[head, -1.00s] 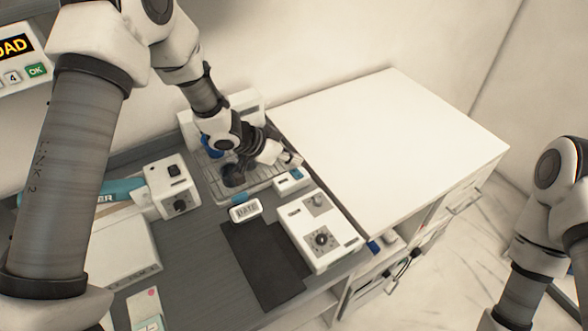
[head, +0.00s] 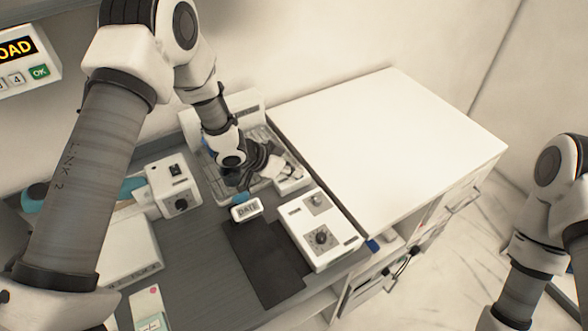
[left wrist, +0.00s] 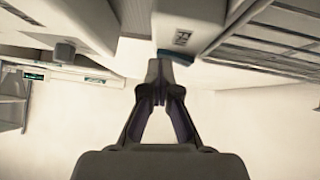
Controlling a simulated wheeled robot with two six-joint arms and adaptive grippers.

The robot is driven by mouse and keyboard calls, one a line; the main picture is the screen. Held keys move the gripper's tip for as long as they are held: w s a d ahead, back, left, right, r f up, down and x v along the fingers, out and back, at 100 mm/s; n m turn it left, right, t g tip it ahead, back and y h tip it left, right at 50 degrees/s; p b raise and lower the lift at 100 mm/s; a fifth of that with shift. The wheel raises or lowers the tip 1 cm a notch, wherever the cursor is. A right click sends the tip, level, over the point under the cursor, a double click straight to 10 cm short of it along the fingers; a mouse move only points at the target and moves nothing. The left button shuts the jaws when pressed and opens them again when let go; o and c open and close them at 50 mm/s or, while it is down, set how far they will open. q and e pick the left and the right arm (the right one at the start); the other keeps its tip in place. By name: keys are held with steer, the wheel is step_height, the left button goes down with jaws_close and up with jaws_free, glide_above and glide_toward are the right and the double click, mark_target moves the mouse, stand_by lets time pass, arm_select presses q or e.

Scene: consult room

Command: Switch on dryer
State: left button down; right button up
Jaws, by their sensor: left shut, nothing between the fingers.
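No unit in view carries a readable dryer name. A small white box (head: 291,187) stands at the front right corner of the wire rack. In the left wrist view a white box (left wrist: 186,14) beside a rack has a small dark-marked switch or label (left wrist: 183,37) on its near face. My left gripper (head: 293,172) is shut and empty, pointing at the small box and partly hiding it. In the left wrist view its closed fingertips (left wrist: 162,58) are right by that box; I cannot tell if they touch. My right gripper is out of view; only its arm shows.
A white unit with two dials (head: 320,230), a block marked DATE (head: 246,209) and a dark mat (head: 262,265) lie in front. A white box with a black switch and knob (head: 174,187) stands left. The white cabinet top (head: 390,140) is clear.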

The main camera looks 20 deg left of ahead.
arm_select(q)
steer(key=shift+w+a+r+p, duration=0.2)
steer(key=shift+a+r+p, duration=0.1)
steer(key=shift+p, duration=0.15)
steer(key=shift+w+a+f, duration=0.1)
steer(key=shift+w+a, duration=0.2)
steer(key=shift+a, duration=0.05)
